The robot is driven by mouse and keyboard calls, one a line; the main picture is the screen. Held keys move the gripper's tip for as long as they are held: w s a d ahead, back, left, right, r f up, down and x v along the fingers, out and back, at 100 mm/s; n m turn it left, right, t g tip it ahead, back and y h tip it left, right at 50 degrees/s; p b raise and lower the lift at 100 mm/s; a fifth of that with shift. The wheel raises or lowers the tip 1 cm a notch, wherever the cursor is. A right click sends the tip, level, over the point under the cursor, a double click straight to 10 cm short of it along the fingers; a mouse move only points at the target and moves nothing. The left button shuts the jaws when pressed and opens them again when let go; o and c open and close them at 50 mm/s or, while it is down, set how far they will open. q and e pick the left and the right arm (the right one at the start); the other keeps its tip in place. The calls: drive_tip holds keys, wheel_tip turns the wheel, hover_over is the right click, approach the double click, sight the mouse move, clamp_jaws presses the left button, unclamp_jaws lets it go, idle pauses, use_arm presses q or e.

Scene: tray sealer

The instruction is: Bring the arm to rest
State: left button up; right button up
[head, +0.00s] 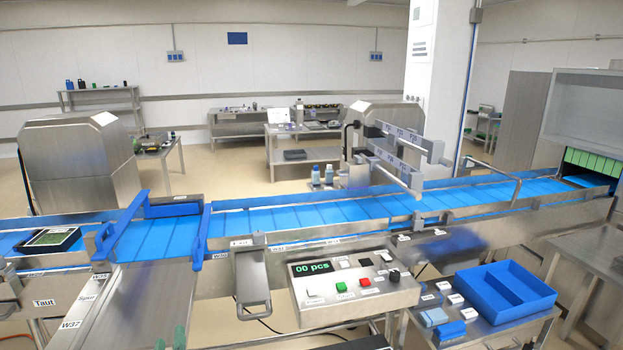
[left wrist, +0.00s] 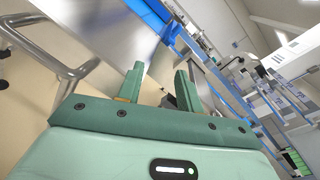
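My left gripper (head: 171,339) shows only as two green fingertips at the bottom edge of the head view, in front of the steel side chute (head: 140,305). In the left wrist view my left gripper (left wrist: 158,86) has its two green fingers apart, with nothing held between them. The fingers are tilted relative to the conveyor frame behind them. My right gripper is in neither view.
A conveyor with a blue belt (head: 290,216) crosses the head view, with blue guide rails (head: 125,222) at left. A control box (head: 352,288) reads "00 pcs". A divided blue bin (head: 505,290) stands at right. A dark tray (head: 50,240) lies on the belt's left end.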

use_arm(q)
drive_tip(key=s+f+n+g, duration=0.3)
drive_tip(key=s+n+g, duration=0.6)
drive_tip(key=s+n, duration=1.45)
drive_tip(key=s+d+f+m+g+h, duration=0.2)
drive_tip(key=s+f, duration=0.2)
drive_tip(key=f, duration=0.9)
drive_tip(key=s+d+f+m+g+h, duration=0.15)
drive_tip(key=s+f, duration=0.25)
drive_tip(key=f, duration=0.9)
drive_tip(key=s+f+n+g+h+b, duration=0.1)
drive_tip(key=s+f+n+g+h, duration=0.1)
drive_tip(key=s+f, duration=1.5)
drive_tip(key=s, duration=0.3)
drive_tip(key=shift+s+d+f+n, duration=0.3)
drive_tip(key=shift+s+f+n, duration=0.05)
drive_tip(key=shift+n, duration=0.05)
